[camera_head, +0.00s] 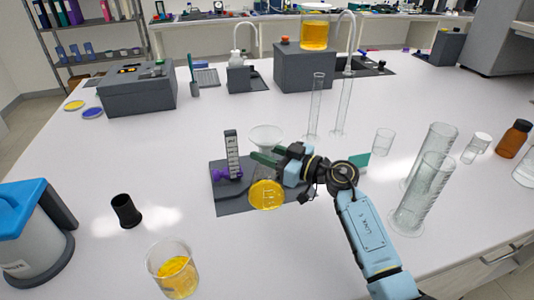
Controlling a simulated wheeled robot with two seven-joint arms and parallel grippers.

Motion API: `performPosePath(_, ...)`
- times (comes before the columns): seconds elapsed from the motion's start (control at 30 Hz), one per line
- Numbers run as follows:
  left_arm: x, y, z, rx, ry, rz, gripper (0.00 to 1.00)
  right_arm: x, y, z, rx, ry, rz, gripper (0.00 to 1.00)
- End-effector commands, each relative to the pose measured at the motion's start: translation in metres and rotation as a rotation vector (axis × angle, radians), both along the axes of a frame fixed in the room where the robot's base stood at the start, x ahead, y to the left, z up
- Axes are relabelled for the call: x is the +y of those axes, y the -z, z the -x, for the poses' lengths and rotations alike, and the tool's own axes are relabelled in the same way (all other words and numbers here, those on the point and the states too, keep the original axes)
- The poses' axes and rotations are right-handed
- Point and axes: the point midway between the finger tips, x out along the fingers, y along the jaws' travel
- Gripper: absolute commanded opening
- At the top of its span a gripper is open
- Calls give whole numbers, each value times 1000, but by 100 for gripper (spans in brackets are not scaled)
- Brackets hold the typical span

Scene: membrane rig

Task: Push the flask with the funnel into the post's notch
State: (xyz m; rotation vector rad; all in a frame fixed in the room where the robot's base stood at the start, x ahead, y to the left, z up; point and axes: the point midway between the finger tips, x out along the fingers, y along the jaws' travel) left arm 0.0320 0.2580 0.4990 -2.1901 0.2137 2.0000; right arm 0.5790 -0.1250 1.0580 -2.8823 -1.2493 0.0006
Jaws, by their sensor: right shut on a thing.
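The clear flask (266,196) with yellow liquid stands on or just above the dark mat (235,207); the exact contact is hard to see. The clear funnel (265,137) sits at its top. My right gripper (267,158) comes in from the right and is shut on the flask at its neck, just below the funnel. The upright grey post (232,152) with a purple part (228,175) at its foot stands just left of the flask, with a small gap between them. The notch itself is not clear. My left gripper is not in view.
A black rubber cone (126,211) and a beaker of yellow liquid (173,270) stand at front left. A blue-topped grey unit (30,235) is at the left edge. Tall cylinders (420,195) stand right of my arm. The table left of the mat is mostly free.

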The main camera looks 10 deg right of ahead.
Motion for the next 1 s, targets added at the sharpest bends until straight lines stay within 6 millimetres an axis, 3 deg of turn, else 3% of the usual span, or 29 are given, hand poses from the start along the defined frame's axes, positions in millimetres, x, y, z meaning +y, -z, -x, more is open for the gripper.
performPosePath(0.17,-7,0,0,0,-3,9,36,0,1,0,1,0,1,1)
performPosePath(0.2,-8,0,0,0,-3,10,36,0,1,0,1,0,1,36)
performPosePath(0.37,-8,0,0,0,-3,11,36,0,1,0,1,0,1,57)
performPosePath(0.77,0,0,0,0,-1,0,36,0,0,0,0,0,0,59)
performPosePath(1.0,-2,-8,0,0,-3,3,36,-35,1,32,2,3,5,59)
